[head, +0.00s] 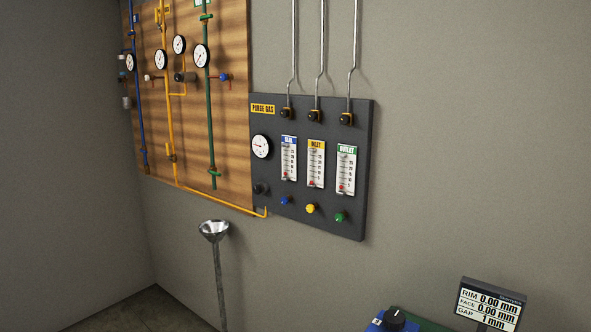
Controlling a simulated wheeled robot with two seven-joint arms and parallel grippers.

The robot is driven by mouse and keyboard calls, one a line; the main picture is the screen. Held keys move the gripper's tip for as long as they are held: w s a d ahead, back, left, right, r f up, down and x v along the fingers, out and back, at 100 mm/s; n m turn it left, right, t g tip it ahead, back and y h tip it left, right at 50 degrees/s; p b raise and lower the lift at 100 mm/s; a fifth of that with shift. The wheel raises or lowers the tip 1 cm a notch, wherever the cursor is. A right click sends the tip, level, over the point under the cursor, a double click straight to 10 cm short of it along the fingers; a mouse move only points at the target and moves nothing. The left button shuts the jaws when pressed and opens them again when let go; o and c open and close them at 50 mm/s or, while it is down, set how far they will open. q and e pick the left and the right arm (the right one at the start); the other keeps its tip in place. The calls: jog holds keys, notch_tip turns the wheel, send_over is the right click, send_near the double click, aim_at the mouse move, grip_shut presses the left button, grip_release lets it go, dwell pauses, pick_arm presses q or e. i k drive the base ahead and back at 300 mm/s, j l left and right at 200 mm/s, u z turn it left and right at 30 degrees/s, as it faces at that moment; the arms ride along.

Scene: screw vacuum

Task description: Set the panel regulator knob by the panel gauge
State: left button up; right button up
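The dark purge gas panel (307,215) hangs on the wall near the middle of the head view. Its round white gauge (260,146) is at the panel's left side; the needle is too small to read. A black knob (260,188) sits below the gauge on the panel's lower left and looks like the regulator knob. Neither of my grippers shows in the head view.
Three flowmeters (316,163) with blue, yellow and green knobs (311,209) fill the panel's right part. A wooden board (228,110) with pipes and gauges is left of it. A funnel (214,229) stands below. A readout display (490,304) is lower right.

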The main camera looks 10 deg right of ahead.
aim_at(257, 190)
jog(key=i+j+z, duration=0.1)
jog(key=z, duration=0.3)
jog(key=i+j+z, duration=0.15)
jog(key=z, duration=0.2)
jog(key=i+j+z, duration=0.1)
jog(key=j+z, duration=0.15)
jog(key=z, duration=0.15)
jog(key=j+z, duration=0.2)
jog(key=z, duration=0.2)
jog(key=i, duration=0.05)
